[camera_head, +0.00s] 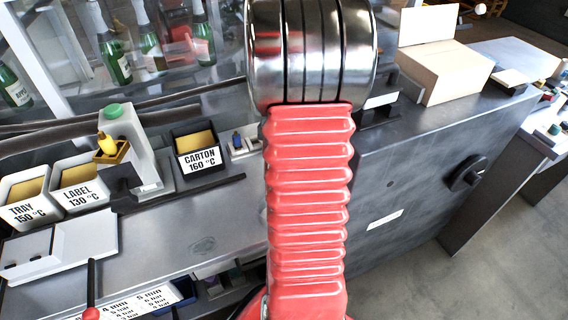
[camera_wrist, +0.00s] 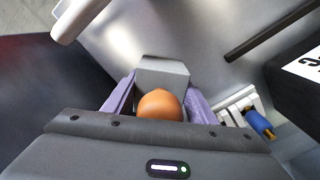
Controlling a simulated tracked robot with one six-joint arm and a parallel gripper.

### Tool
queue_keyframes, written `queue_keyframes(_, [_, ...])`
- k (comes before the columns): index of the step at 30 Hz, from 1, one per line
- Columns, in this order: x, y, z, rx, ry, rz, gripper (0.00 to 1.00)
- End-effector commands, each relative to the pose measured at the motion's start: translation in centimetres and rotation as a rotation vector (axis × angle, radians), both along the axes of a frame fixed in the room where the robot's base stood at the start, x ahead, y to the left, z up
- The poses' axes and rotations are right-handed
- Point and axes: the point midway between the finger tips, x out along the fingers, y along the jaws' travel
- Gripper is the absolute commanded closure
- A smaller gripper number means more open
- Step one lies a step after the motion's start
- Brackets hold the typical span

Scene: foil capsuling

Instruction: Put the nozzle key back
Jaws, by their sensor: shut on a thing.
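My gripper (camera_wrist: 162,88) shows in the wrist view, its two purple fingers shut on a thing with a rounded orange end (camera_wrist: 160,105). I take this for the nozzle key. A grey angular block (camera_wrist: 162,72) shows just beyond the orange end; I cannot tell whether it is part of the key or separate. In the head view my red arm covers the middle, and the gripper and key are hidden. A small white holder with a blue piece (camera_head: 237,140) stands right of the carton bin. What seems the same blue piece (camera_wrist: 258,122) lies right of my gripper in the wrist view.
The black carton bin (camera_head: 198,163), white label bin (camera_head: 82,186) and white tray bin (camera_head: 28,203) stand on the metal bench (camera_head: 205,235). A pale stand with a green top (camera_head: 125,135) is between them. A cardboard box (camera_head: 440,72) sits on the grey cabinet.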

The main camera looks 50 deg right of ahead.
Motion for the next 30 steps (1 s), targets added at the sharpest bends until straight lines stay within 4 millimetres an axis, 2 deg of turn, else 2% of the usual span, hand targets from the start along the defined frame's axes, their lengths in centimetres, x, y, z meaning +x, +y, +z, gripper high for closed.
queue_keyframes(6, [0.0, 0.0, -0.2, 0.0, 0.0, 0.001, 0.78])
queue_keyframes(7, [0.0, 0.0, -0.2, 0.0, 0.0, 0.001, 0.48])
queue_keyframes(15, [0.0, 0.0, -0.2, 0.0, 0.0, 0.001, 0.3])
queue_keyframes(24, [0.0, 0.0, 0.0, -0.001, 0.0, 0.001, 0.3])
queue_keyframes(30, [0.1, 0.0, 1.7, -0.002, -0.001, 0.001, 0.3])
